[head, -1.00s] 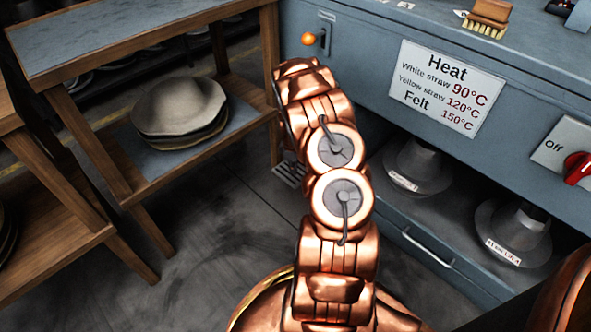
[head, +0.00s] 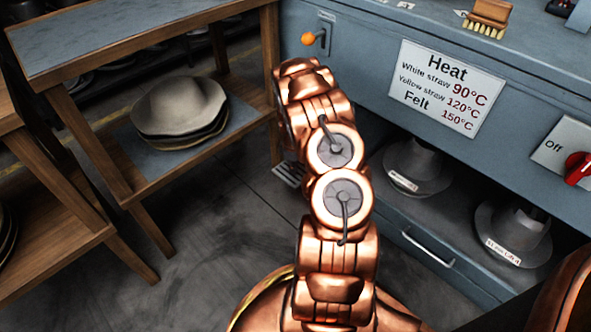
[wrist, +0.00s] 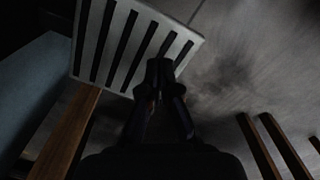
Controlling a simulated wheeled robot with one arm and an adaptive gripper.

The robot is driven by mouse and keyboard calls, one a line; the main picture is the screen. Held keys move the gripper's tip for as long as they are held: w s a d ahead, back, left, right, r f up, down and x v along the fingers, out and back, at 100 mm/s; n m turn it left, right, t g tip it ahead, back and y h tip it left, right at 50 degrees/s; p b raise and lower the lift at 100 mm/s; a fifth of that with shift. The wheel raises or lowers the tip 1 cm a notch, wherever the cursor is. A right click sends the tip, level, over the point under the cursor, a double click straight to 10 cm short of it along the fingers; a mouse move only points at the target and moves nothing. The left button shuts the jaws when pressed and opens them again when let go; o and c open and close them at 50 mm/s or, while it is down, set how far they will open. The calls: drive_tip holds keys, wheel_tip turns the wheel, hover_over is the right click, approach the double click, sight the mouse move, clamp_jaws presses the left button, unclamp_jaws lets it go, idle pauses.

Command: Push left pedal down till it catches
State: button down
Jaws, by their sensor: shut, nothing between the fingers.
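The pedal is a pale slotted plate low by the floor. In the head view only a small part of the pedal (head: 289,174) shows, left of my copper arm, which hides the rest. In the wrist view the pedal (wrist: 119,48) fills the upper left, with dark slots across it. My gripper (wrist: 160,66) is shut and empty, its dark fingertips over the pedal's lower right part. I cannot tell whether they touch it. My gripper is hidden behind my arm in the head view.
A wooden shelf with stacked hats (head: 180,108) stands left of the pedal. The blue-grey press cabinet (head: 350,50) stands at the right, with an orange-knobbed lever (head: 309,39) and hat blocks (head: 512,232) on its lower shelf. Bare floor (head: 215,235) lies in front.

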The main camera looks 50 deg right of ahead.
drive_tip(key=shift+f+b, duration=0.85)
drive_tip(key=shift+f, duration=7.05)
drive_tip(key=shift+r, duration=0.1)
drive_tip(key=shift+r+p, duration=2.4)
drive_tip(key=shift+r, duration=0.55)
